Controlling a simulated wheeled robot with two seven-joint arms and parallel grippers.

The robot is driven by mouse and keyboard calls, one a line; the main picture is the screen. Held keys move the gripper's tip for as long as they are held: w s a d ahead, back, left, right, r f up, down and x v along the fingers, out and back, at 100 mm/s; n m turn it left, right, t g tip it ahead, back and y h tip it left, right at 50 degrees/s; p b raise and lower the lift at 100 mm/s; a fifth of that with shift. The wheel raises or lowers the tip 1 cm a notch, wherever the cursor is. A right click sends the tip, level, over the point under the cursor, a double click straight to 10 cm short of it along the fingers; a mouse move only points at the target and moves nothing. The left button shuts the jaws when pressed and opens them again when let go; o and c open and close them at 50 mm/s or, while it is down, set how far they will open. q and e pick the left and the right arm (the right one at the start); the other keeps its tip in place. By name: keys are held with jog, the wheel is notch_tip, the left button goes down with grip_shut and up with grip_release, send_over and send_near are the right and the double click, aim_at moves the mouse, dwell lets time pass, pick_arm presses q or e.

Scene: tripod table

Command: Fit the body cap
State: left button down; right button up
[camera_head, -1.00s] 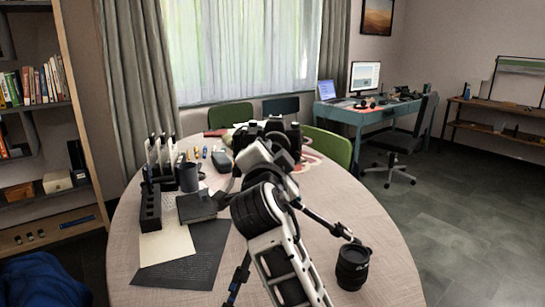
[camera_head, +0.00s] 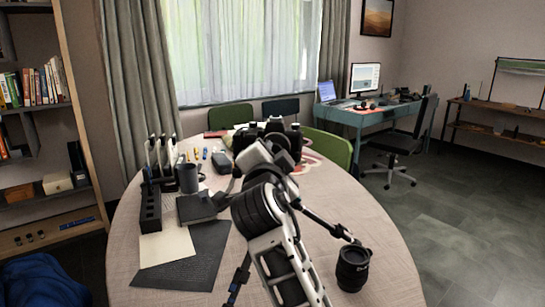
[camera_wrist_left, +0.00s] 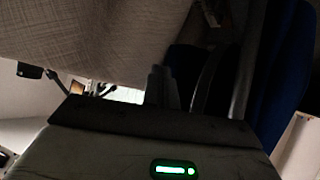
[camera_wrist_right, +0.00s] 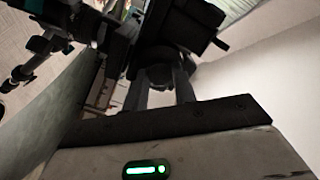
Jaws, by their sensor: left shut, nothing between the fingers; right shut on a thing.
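The black camera (camera_head: 270,128) stands on its tripod (camera_head: 320,222) over the round table. In the head view my right gripper (camera_head: 284,156) is up against the near side of the camera, partly hidden by my own wrist. In the right wrist view my right gripper (camera_wrist_right: 160,80) is shut on a dark round piece, which looks like the body cap (camera_wrist_right: 156,74). The dark camera (camera_wrist_right: 180,30) is right beyond it; whether the cap touches it I cannot tell. My left gripper (camera_wrist_left: 163,88) is shut and empty, low beside the table; the head view does not show it.
A black lens (camera_head: 352,267) stands upright near the table's right front edge. A dark sheet (camera_head: 185,260), a pale paper, a black holder (camera_head: 151,210) and a dark mug (camera_head: 188,178) are on the left. Green chairs (camera_head: 328,146) stand behind the table (camera_head: 390,265).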

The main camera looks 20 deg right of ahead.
dwell(0.5)
jog(key=m+b, duration=0.2)
jog(key=b, duration=0.1)
dwell(0.5)
jog(key=shift+m, duration=0.3)
